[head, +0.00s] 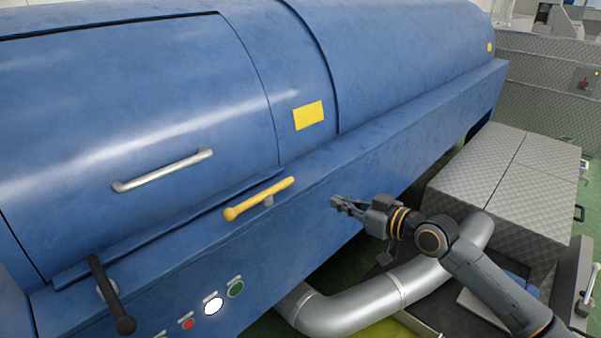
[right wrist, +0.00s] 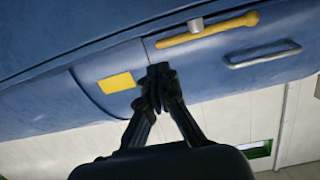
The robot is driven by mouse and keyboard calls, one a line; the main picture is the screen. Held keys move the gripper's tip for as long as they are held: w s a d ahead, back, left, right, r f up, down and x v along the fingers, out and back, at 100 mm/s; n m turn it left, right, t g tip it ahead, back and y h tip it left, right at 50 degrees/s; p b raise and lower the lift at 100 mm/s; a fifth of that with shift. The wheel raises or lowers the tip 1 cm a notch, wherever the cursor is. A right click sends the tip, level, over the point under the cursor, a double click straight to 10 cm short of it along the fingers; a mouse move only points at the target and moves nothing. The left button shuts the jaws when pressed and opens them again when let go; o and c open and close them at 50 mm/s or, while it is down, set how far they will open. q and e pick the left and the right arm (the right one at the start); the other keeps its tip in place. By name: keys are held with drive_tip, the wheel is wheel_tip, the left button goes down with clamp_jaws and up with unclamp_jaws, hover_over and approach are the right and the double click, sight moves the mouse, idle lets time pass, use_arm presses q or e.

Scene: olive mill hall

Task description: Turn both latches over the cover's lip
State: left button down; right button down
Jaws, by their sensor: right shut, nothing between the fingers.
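The blue cover (head: 130,110) is down, with its lip (head: 180,225) running along its lower edge. The yellow latch (head: 255,201) lies lengthwise along the lip near its right end, not across it; it also shows in the right wrist view (right wrist: 210,29). The black latch (head: 110,295) at lower left stands steeply, its upper end reaching across the lip. My right gripper (head: 334,203) is shut and empty, to the right of the yellow latch and apart from it. Its closed fingertips show in the right wrist view (right wrist: 158,72). My left gripper is not in view.
A metal handle (head: 163,171) sits on the cover. A yellow plate (head: 308,115) is on the housing. Buttons, one a lit white one (head: 213,306), are below the latches. A thick metal pipe (head: 350,307) and a chequered metal box (head: 500,180) are at lower right.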

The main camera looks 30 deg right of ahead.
drive_tip(key=r, duration=0.1)
drive_tip(key=p, duration=0.6)
approach(289, 184)
drive_tip(key=x, duration=0.6)
drive_tip(key=shift+w+r, duration=0.15)
drive_tip(key=shift+w+a+f, duration=0.15)
drive_tip(key=shift+w+f, duration=0.05)
drive_tip(key=shift+w, duration=0.2)
